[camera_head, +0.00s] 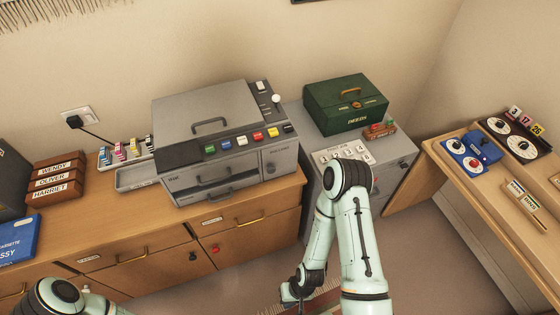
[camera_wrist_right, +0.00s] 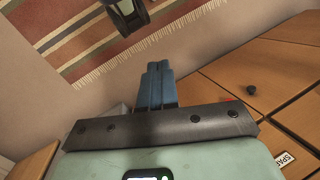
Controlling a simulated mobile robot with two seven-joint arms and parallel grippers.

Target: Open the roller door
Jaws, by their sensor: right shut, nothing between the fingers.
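I cannot make out a roller door for certain in either view. The grey cabinet (camera_head: 392,178) right of the wooden bureau stands behind my right arm, which hides part of its front. My right gripper (camera_head: 289,294) is low in front of the bureau, over the floor, apart from any furniture front. In the right wrist view its blue fingers (camera_wrist_right: 157,84) are together and empty. Of my left arm only a part shows at the lower left; its gripper is out of view.
The wooden bureau (camera_head: 245,242) has drawers, doors and brass handles, with a grey machine (camera_head: 215,140) on top. A green deeds box (camera_head: 345,108) and a keypad sit on the cabinet. A wooden desk (camera_head: 450,165) stands at right. A striped rug (camera_wrist_right: 75,45) lies on the floor.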

